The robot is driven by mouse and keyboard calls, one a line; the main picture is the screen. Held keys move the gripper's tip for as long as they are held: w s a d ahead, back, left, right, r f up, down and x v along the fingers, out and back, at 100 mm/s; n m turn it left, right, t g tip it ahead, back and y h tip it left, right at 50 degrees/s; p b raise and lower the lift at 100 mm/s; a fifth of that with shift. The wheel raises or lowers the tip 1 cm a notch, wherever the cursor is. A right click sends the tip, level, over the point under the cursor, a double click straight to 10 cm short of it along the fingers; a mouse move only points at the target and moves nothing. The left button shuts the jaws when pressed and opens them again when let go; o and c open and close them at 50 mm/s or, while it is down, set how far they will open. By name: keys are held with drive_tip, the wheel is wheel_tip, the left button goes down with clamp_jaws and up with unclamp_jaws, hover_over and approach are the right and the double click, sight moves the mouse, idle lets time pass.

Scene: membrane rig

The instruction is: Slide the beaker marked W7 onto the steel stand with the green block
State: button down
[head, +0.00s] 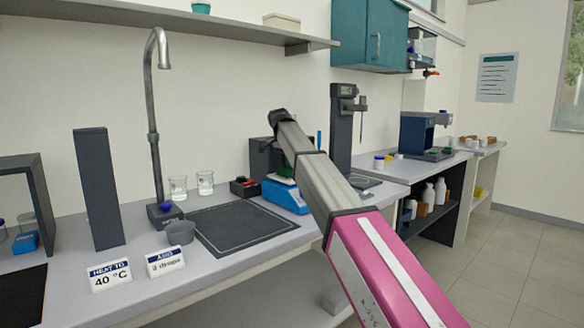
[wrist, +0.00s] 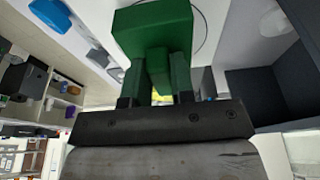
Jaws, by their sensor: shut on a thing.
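My gripper (wrist: 157,88) is shut on the green block (wrist: 152,28), whose narrower part sits between the two fingers in the wrist view. In the head view my arm hides most of the gripper, and a little green shows beside it above a blue bench device (head: 286,196). Two clear glass beakers, a left one (head: 178,188) and a right one (head: 206,183), stand on the bench near the wall. I cannot read a W7 mark on either. I cannot tell which thing is the steel stand. Whether the block touches the surface beyond it is unclear.
A dark mat (head: 238,229) lies bare in front of the beakers. A tall tap (head: 152,120), a grey cup (head: 180,233) and two signs, the left one reading 40 °C (head: 111,275), stand left. A dark open box (wrist: 268,95) is close on the right in the wrist view.

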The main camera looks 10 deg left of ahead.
drive_tip(key=shift+w+d, duration=1.35)
drive_tip(key=shift+w, duration=0.25)
drive_tip(key=shift+w+d, duration=0.1)
drive_tip(key=shift+w+d, duration=0.95)
drive_tip(key=shift+w, duration=0.15)
idle(0.4)
drive_tip(key=shift+s+a, duration=1.1)
drive_tip(key=shift+s, duration=0.2)
drive_tip(key=shift+r, duration=0.1)
wheel_tip(320, 180, up, 11)
idle(0.6)
